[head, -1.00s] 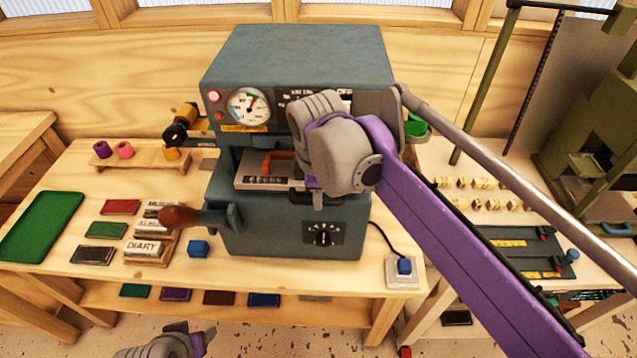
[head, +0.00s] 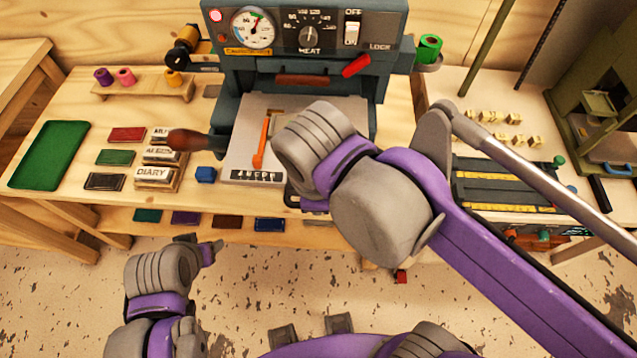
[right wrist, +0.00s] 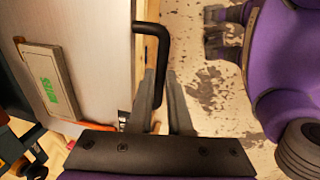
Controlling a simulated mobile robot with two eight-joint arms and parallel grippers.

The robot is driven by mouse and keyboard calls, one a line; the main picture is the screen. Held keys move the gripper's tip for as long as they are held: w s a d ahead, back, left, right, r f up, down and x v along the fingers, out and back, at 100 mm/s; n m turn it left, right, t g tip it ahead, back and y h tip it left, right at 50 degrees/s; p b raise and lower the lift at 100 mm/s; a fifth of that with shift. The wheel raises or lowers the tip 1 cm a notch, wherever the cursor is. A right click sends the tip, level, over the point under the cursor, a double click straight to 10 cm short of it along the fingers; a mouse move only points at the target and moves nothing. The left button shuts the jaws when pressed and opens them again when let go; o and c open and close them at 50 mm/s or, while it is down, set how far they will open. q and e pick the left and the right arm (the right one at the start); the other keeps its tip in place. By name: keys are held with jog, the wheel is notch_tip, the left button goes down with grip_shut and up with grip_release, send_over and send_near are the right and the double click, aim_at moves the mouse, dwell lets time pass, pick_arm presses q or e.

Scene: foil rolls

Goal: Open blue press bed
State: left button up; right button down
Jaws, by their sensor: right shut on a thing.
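The blue-grey press (head: 235,80) stands at the back of the bench in the head view. Its pale bed (head: 245,155) is slid out toward me, with an orange bar (head: 262,143) and a row of type (head: 255,176) at its front. In the right wrist view, my right gripper (right wrist: 163,82) is shut on the bed's black handle (right wrist: 150,32). In the head view my right arm hides that grip. A pale cover with green NOTES lettering (right wrist: 52,92) lies on the bed. My left gripper (head: 205,248) hangs low in front of the bench, its jaws unclear.
A brown-handled lever (head: 188,140) sticks out left of the bed. A grey rod crosses the right side. Floor in front is open.

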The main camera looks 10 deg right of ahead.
dwell(0.3)
jog(key=c, duration=1.1)
grip_release()
jog(key=shift+s, duration=0.1)
jog(key=shift+r, duration=0.1)
jog(key=r, duration=0.3)
jog(key=s+r, duration=0.1)
jog(key=r, duration=0.3)
jog(key=s+r, duration=0.1)
jog(key=r, duration=0.2)
jog(key=shift+a+r, duration=0.25)
jog(key=shift+a, duration=0.05)
